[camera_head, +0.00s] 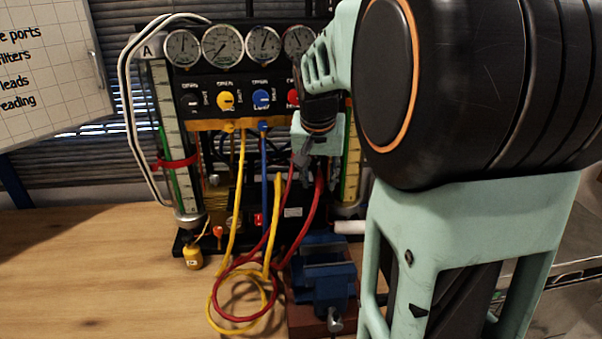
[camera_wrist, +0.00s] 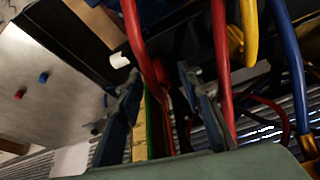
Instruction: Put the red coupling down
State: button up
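My gripper (camera_head: 308,165) hangs in front of the gauge panel, fingers downward, near the red hoses (camera_head: 319,195). In the wrist view its two fingers (camera_wrist: 158,72) stand apart, with a clear gap between them. A red hose (camera_wrist: 133,28) runs down into the line of this gap, but it does not visibly touch both fingers. I cannot make out a red coupling in the gripper. A small red piece (camera_wrist: 20,95) lies beside a small blue piece (camera_wrist: 43,77) on a pale metal surface in the wrist view; I cannot tell whether it is the coupling.
The panel carries several gauges (camera_head: 222,44) and coloured knobs. Yellow (camera_head: 238,190) and blue (camera_head: 264,170) hoses hang from it. A blue vise (camera_head: 327,272) stands below my gripper, beside coiled hoses. The wooden bench (camera_head: 90,270) is clear at left.

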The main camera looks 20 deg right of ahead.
jog(key=v, duration=1.1)
jog(key=shift+r+p, duration=0.2)
jog(key=shift+p, duration=0.2)
jog(key=shift+a, duration=0.1)
